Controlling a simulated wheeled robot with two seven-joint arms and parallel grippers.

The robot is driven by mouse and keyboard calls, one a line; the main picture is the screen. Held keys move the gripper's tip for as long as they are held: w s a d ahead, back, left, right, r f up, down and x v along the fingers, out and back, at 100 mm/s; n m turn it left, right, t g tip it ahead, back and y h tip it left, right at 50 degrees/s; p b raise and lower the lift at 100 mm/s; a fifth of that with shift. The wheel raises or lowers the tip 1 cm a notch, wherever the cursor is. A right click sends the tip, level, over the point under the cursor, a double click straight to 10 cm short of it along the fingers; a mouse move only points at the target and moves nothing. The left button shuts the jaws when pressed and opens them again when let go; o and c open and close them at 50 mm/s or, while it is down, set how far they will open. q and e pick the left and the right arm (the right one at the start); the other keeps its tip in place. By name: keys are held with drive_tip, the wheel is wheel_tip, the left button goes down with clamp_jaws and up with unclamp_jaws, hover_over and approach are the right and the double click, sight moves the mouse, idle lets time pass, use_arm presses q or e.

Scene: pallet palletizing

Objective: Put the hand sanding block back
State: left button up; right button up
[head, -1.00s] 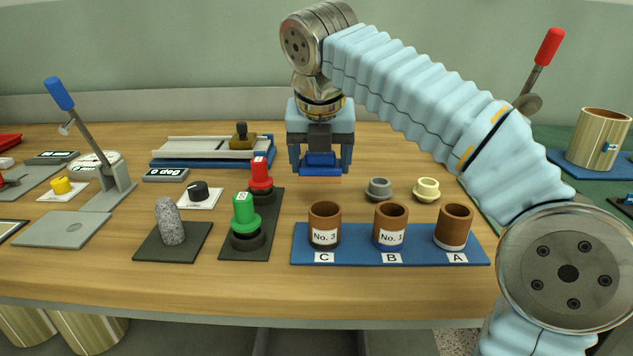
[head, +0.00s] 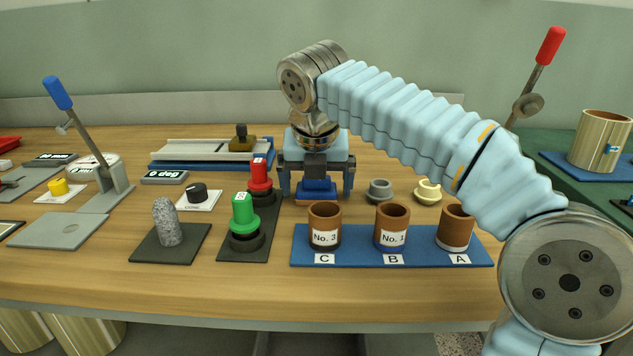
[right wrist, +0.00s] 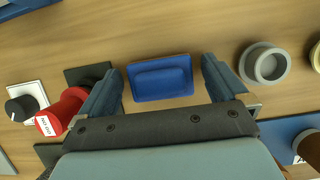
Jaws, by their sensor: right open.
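A blue block with a raised middle, which appears to be the hand sanding block (head: 317,190), sits low at the wood tabletop behind cup C. In the right wrist view the block (right wrist: 160,78) lies flat between my fingers, with a small gap on each side. My right gripper (head: 317,193) is open and straddles the block from above; its fingers also show in the right wrist view (right wrist: 163,75). The underside of the block is hidden. My left gripper is not in view.
A red-topped post (head: 260,175) and a green-topped post (head: 242,215) stand just left. A grey ring-shaped cup (head: 379,190) stands close right. Brown cups stand on a blue board (head: 350,256) in front. A slide fixture (head: 185,150) lies behind left.

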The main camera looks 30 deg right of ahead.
drive_tip(key=p+v, duration=0.2)
drive_tip(key=v, duration=1)
drive_tip(key=shift+r, duration=0.2)
